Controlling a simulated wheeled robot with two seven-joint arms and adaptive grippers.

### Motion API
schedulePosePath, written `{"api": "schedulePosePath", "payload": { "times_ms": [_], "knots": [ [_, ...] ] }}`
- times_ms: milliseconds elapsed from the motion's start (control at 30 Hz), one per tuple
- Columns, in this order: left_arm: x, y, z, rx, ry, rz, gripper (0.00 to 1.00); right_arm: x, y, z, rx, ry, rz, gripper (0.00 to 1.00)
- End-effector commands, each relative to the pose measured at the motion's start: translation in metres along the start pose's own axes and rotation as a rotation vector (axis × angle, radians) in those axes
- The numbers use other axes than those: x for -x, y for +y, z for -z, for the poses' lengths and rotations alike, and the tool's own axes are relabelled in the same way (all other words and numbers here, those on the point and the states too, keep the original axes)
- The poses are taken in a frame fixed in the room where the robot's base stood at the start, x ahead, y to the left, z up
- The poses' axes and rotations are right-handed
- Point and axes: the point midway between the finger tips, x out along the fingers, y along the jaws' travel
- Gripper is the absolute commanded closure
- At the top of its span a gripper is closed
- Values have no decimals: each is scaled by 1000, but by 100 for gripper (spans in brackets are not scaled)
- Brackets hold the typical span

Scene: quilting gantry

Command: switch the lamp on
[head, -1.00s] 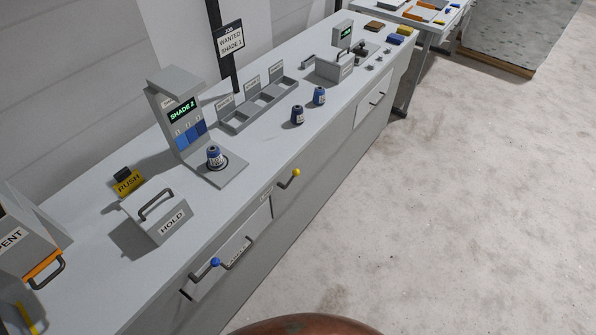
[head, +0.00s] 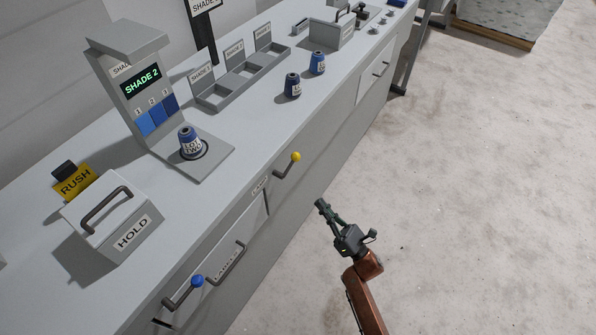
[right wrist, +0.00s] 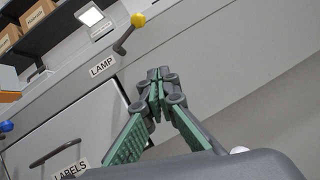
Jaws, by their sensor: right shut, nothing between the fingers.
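The lamp lever, a dark handle with a yellow ball (head: 295,157), sticks out from the counter's front face. In the right wrist view its yellow ball (right wrist: 138,19) is at the top, above a label (right wrist: 102,66) reading LAMP. My right gripper (head: 321,205) is shut and empty, in front of the counter and below and to the right of the lever in the head view. In the right wrist view its fingertips (right wrist: 158,75) meet below the lever, apart from it in the picture. My left gripper is not in view.
A blue-knobbed lever (head: 197,281) and a drawer handle (head: 229,264) are lower left on the counter front. A shade reader (head: 129,85) holds a cone marked LOT TWO (head: 190,142). A HOLD box (head: 108,222) stands at left. The floor at right is clear.

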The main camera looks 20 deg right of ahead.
Motion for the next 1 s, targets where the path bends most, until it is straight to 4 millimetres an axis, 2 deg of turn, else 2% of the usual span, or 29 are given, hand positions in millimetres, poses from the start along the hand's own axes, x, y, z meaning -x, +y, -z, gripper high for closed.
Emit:
{"api": "schedulePosePath", "payload": {
  "times_ms": [100,267,700,800,1000],
  "knots": [
    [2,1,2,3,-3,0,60,-9,10,-10,93,-32,-51,100],
    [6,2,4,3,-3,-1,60,-27,15,-15,112,-41,-64,100],
    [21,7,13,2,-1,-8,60,-112,19,-16,107,-39,-60,100],
    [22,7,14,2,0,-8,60,-122,20,-30,111,-38,-60,100],
    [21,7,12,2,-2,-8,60,-134,22,-43,108,-36,-58,100]
  ]
}}
